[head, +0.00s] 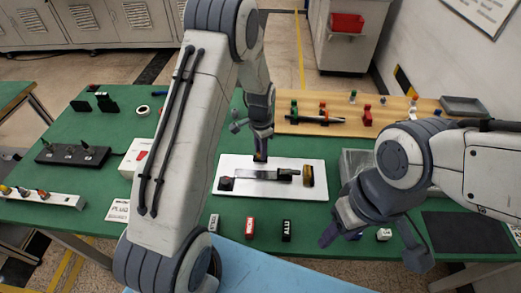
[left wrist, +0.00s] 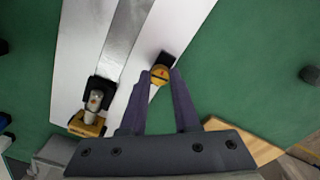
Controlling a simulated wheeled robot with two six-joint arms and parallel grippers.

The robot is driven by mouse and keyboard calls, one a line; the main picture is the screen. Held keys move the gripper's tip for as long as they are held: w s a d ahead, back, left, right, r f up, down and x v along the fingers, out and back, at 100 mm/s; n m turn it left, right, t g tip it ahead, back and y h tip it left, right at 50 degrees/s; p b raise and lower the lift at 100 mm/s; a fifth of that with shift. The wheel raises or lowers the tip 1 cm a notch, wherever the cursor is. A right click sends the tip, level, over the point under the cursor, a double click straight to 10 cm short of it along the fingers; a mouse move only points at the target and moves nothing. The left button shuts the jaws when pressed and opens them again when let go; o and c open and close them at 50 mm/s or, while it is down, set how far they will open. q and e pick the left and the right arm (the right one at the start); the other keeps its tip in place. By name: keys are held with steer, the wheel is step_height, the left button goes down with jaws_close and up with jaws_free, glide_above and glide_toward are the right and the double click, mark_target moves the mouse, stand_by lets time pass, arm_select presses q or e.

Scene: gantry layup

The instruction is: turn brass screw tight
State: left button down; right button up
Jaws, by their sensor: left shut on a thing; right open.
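The brass screw (left wrist: 160,74) shows as a round yellow head with a dark slot, in the left wrist view. My left gripper (left wrist: 159,76) has its two fingers shut on either side of this head. In the head view my left gripper (head: 260,157) points down at the far edge of the white board (head: 228,200), and its fingers hide the screw. A dark block (left wrist: 176,62) lies beside the screw. My right gripper (head: 372,248) is open and empty, over the front right of the green table, apart from the board.
A metal bar (head: 262,174) lies along the board, with a yellow and black block (head: 307,176) at its right end. Several small labelled blocks stand along the front of the table. A wooden board (head: 390,108) with coloured pieces lies behind. A grey tray (head: 465,105) sits at back right.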

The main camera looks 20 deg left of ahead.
arm_select(q)
steer(key=c, duration=0.6)
jaws_free()
steer(key=shift+c, duration=0.2)
step_height(320, 180, up, 10)
steer(key=b, duration=0.1)
steer(key=shift+r, duration=0.25)
